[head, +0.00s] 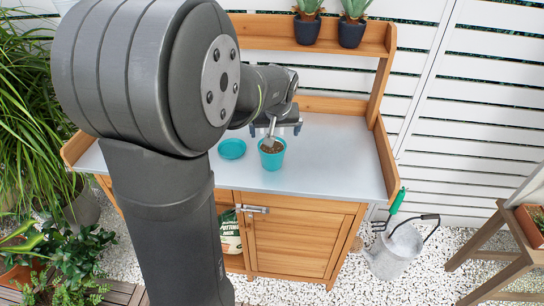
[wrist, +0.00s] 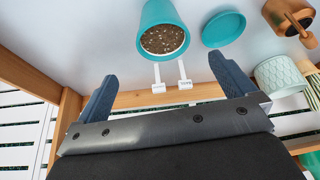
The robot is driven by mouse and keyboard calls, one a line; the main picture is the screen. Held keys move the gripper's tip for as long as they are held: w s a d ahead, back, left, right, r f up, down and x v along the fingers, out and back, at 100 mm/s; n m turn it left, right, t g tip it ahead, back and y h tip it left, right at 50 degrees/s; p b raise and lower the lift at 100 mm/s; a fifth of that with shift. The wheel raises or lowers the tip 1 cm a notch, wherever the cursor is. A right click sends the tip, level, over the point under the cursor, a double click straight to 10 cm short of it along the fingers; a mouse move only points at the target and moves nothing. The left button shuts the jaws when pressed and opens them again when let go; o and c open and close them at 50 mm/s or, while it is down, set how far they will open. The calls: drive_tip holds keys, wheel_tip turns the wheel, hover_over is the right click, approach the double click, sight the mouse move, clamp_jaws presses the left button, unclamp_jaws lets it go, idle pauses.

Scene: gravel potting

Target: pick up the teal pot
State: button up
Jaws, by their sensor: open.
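The teal pot (head: 272,162) stands upright on the grey bench top, filled with brown, grainy material. In the wrist view the pot (wrist: 160,14) is at the top, beyond the fingertips. My gripper (head: 275,129) is just above and behind the pot in the head view, partly hidden by my arm. In the wrist view my gripper (wrist: 161,72) has its two dark fingers wide apart with nothing held between them. The pot is not between the fingers.
A teal saucer (head: 232,148) lies left of the pot. Two white T-shaped pieces (wrist: 185,77) lie near it. A copper-coloured vessel (wrist: 285,14) and a pale patterned pot (wrist: 278,76) are farther off. Potted plants (head: 352,32) stand on the shelf. The bench's right side is clear.

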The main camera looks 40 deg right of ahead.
sight(272, 149)
drive_tip(key=x, duration=1.5)
drive_tip(key=shift+w+a+f, duration=0.1)
drive_tip(key=shift+a+f, duration=0.05)
drive_tip(key=shift+f, duration=0.05)
drive_tip(key=c, duration=1)
drive_tip(key=shift+c, duration=0.2)
drive_tip(key=shift+r, duration=0.2)
